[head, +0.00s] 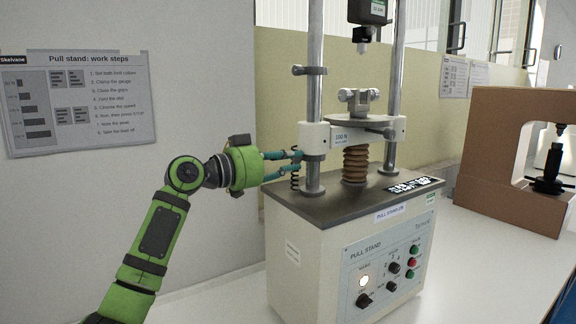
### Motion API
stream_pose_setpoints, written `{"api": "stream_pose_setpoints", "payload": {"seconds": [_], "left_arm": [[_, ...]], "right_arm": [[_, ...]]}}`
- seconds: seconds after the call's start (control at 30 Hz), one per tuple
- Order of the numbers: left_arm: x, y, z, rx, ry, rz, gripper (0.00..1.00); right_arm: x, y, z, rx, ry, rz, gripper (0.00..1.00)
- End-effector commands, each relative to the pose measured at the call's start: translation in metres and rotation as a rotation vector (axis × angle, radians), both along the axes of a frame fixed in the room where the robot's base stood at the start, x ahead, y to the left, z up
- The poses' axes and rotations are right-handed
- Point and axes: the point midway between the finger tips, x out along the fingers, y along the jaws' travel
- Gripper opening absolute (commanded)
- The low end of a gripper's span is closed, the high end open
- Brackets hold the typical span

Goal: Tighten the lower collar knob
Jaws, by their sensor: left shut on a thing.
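The pull stand (345,240) stands on the bench with two upright steel columns. The lower limit collar (313,158) sits low on the left column, just under the white crosshead (342,134). Its knob points left, toward my left gripper (297,158). The gripper reaches in from the left, its teal fingers shut around the lower collar knob. The fingers hide most of the knob, so its turn angle cannot be told. The upper collar (311,70) with its own knob is higher on the same column. My right gripper is out of view.
The front panel has knobs, a lit lamp and coloured buttons (412,262). A brown tester frame (510,150) stands at the right. A work-steps poster (80,100) is on the left wall.

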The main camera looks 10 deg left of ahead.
Motion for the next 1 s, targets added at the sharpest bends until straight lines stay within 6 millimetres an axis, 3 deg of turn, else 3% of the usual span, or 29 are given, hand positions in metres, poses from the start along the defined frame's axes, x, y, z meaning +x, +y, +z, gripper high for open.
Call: {"api": "stream_pose_setpoints", "payload": {"seconds": [1.0], "left_arm": [[0.0, 0.0, 0.001, 0.636, -0.634, 0.002, 0.0]], "right_arm": [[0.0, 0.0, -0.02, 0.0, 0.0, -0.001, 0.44]]}}
